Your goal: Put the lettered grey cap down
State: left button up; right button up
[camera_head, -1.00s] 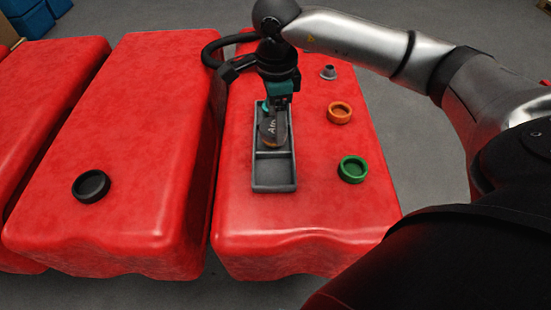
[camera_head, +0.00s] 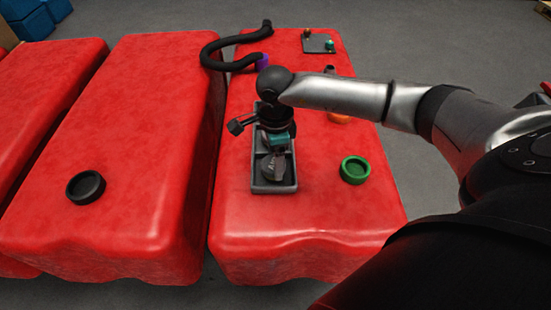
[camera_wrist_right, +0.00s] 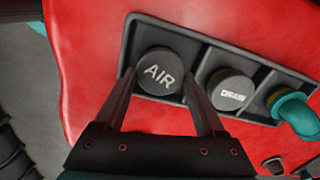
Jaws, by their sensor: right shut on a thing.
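My right gripper (camera_head: 279,158) is shut on the grey cap lettered AIR (camera_head: 270,167), low over the front end of the dark grey tray (camera_head: 274,189). In the right wrist view the gripper's fingertips (camera_wrist_right: 159,75) sit on either side of the AIR cap (camera_wrist_right: 158,74), its lettering facing the camera. The cap is seen within the outline of the end compartment of the tray (camera_wrist_right: 205,52); I cannot tell whether it touches the floor. A second grey cap lettered DRAIN (camera_wrist_right: 230,91) sits in the middle compartment. My left gripper is not in view.
A teal fitting (camera_wrist_right: 294,110) is in the tray's other end. On the red tank (camera_head: 235,215) stand a green ring (camera_head: 354,170) and a partly hidden orange ring (camera_head: 338,119). A black hose (camera_head: 216,55) and grey plate (camera_head: 318,43) lie behind. A black ring (camera_head: 86,187) is on the left tank.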

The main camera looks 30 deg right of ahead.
jog(key=shift+f, duration=0.1)
jog(key=o, duration=1.4)
jog(key=shift+o, duration=0.9)
